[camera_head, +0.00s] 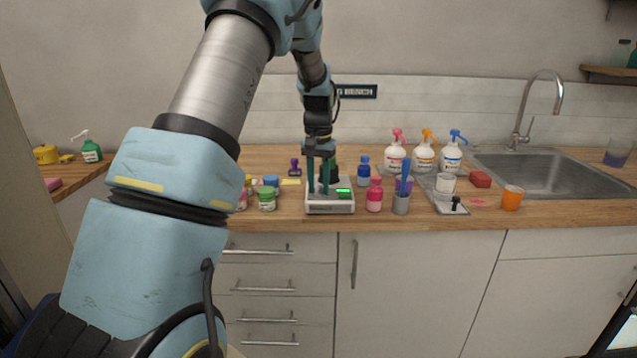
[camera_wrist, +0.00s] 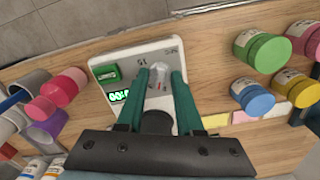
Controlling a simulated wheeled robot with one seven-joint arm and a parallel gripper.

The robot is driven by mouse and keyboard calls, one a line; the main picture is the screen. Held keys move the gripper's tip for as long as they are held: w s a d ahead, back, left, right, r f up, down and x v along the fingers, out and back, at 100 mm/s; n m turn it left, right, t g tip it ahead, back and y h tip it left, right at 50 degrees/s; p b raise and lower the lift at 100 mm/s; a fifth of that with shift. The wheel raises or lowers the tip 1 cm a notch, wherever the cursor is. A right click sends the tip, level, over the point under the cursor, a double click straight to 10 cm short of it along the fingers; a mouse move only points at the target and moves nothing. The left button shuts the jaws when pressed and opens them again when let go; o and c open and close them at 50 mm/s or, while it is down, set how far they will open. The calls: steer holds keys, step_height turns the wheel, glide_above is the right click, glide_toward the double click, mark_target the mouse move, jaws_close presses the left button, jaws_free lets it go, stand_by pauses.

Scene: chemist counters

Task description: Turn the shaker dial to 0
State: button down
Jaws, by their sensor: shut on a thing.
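The shaker is a white box with a lit green display, standing on the wooden counter in the head view (camera_head: 318,209). It also shows in the wrist view (camera_wrist: 130,62), where its green digits (camera_wrist: 119,95) are only partly readable. The dial (camera_wrist: 158,76) is a pale knob on its top face, with small printed marks around it. My gripper (camera_head: 325,190) points down over the shaker. In the wrist view its two teal fingers (camera_wrist: 160,77) are shut on the dial, one on each side. The dial's pointer setting cannot be read.
Pump bottles (camera_head: 423,157) and a sink (camera_head: 550,175) lie farther right.

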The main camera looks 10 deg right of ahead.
mark_target(318, 188)
steer(key=shift+n, duration=1.7)
steer(key=c, duration=0.6)
jaws_free()
steer(key=shift+o, duration=0.2)
steer(key=shift+r, duration=0.1)
step_height(318, 188, up, 11)
steer(key=b, duration=0.2)
steer(key=shift+f, duration=0.2)
